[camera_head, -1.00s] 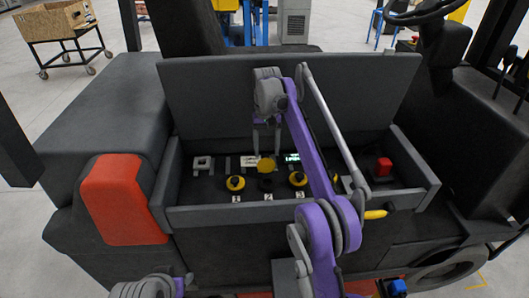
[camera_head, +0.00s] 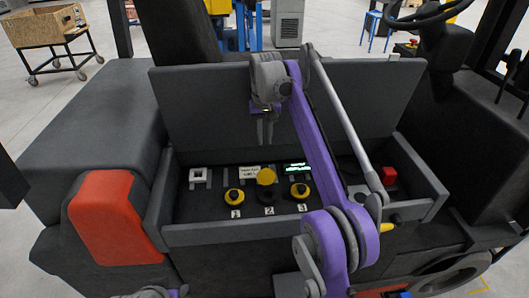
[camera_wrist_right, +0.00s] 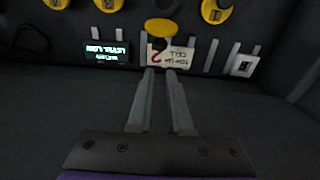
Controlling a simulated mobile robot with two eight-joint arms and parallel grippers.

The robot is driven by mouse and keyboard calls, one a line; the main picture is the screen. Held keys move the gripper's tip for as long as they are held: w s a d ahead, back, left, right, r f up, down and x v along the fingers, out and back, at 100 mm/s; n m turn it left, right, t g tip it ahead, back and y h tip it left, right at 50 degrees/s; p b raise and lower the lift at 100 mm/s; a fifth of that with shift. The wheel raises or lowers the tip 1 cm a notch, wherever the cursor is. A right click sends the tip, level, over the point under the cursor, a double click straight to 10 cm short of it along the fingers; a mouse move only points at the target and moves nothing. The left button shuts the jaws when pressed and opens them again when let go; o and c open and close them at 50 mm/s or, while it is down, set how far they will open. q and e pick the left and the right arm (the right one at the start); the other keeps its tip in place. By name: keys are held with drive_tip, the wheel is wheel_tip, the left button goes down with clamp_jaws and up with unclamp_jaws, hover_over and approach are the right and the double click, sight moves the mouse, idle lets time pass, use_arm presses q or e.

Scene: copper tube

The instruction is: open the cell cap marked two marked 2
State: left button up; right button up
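The yellow cap of cell 2 (camera_head: 266,176) stands tipped up behind its dark round opening (camera_head: 266,197), above the label 2. It shows as a yellow disc in the right wrist view (camera_wrist_right: 161,27). The yellow caps of cell 1 (camera_head: 233,197) and cell 3 (camera_head: 299,190) sit flat on their cells. My right gripper (camera_head: 265,140) is above and behind the cell 2 cap, apart from it. Its fingers (camera_wrist_right: 160,72) have a narrow gap with nothing between them. My left gripper is out of view; only a bit of the left arm shows at the bottom edge.
A raised dark lid (camera_head: 210,110) stands behind the compartment. A lit display (camera_head: 297,168) and a white label (camera_head: 249,171) are behind the cells. A red button (camera_head: 388,176) is at right. The compartment's front wall (camera_head: 200,233) borders the cells.

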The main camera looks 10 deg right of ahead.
sight(266, 174)
drive_tip(key=shift+w+f, duration=0.15)
drive_tip(key=shift+f, duration=0.15)
clamp_jaws()
drive_tip(key=shift+t, duration=0.3)
drive_tip(key=f, duration=0.3)
drive_tip(key=w+f+b, duration=0.1)
drive_tip(key=f, duration=0.2)
drive_tip(key=f+b, duration=0.1)
drive_tip(key=f, duration=0.2)
drive_tip(key=shift+w+f, duration=0.2)
drive_tip(key=shift+w, duration=0.05)
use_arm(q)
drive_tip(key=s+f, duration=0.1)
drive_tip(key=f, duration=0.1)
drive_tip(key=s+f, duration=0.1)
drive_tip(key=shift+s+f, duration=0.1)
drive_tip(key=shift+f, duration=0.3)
